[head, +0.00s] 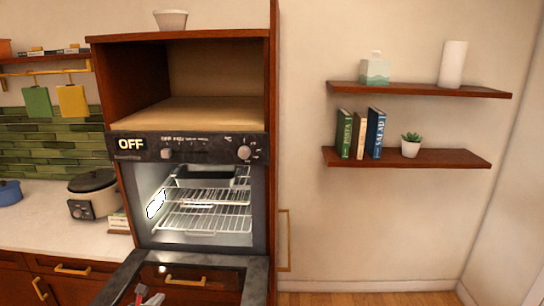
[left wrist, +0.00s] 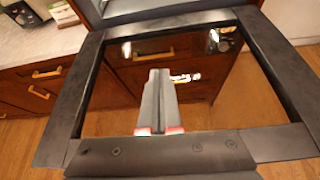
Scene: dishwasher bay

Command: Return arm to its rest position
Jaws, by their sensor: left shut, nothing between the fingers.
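My left gripper (head: 143,297) shows at the bottom edge of the head view, in front of the open oven door (head: 118,283). Only its grey and red end is visible there. In the left wrist view the gripper's two grey fingers (left wrist: 158,78) are together with nothing between them. They are over the dark glass of the door, whose black frame (left wrist: 85,85) surrounds it. I cannot tell the exact gap between fingers and glass. My right gripper is in neither view.
The oven (head: 262,200) is open, with wire racks (head: 205,222) and a dark tray (head: 205,178) inside. Its panel reads OFF. A counter (head: 50,220) with a cooker (head: 92,192) is at left. Wall shelves (head: 410,158) hold books and a plant. Floor (head: 370,299) shows at lower right.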

